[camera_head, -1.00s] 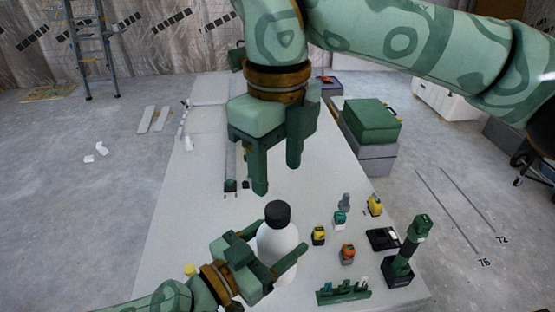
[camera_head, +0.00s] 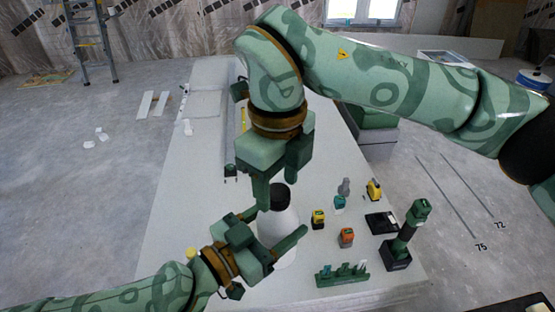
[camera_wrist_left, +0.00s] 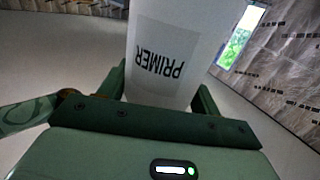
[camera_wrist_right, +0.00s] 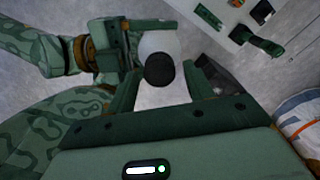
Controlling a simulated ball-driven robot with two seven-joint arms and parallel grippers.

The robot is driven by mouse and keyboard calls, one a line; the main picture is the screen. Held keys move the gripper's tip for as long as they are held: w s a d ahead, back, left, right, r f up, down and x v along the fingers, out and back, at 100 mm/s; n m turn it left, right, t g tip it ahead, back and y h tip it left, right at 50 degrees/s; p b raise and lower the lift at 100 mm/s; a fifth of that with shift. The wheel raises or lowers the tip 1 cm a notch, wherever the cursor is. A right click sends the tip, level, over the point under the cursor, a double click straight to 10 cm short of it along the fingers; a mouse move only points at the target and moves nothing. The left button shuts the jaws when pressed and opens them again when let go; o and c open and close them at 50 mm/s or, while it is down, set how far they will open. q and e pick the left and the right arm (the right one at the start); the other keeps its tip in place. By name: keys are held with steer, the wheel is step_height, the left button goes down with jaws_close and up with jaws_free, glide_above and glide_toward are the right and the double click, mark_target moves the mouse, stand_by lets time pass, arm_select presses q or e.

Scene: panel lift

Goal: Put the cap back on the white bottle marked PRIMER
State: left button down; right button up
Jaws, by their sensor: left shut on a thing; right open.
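The white bottle (camera_head: 277,228) stands roughly upright in my left gripper (camera_head: 275,224), which is shut around its body. The word PRIMER reads upside down on the bottle (camera_wrist_left: 170,50) in the left wrist view. A black cap (camera_head: 281,198) sits on top of the bottle; I cannot tell how tightly. My right gripper (camera_head: 277,190) is open, pointing down, with its fingertips close to the cap.
On the white table (camera_head: 190,200) right of the bottle are a yellow tool (camera_head: 318,218), an orange one (camera_head: 346,237), a green rack (camera_head: 342,275) and a tall green tool on a base (camera_head: 408,235). The table's left part is clear.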

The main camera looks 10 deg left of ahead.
steer(key=shift+f, duration=0.5)
steer(key=c, duration=1)
steer(key=o, duration=1.2)
steer(key=shift+r, duration=0.15)
step_height(320, 180, up, 12)
steer(key=shift+f, duration=0.1)
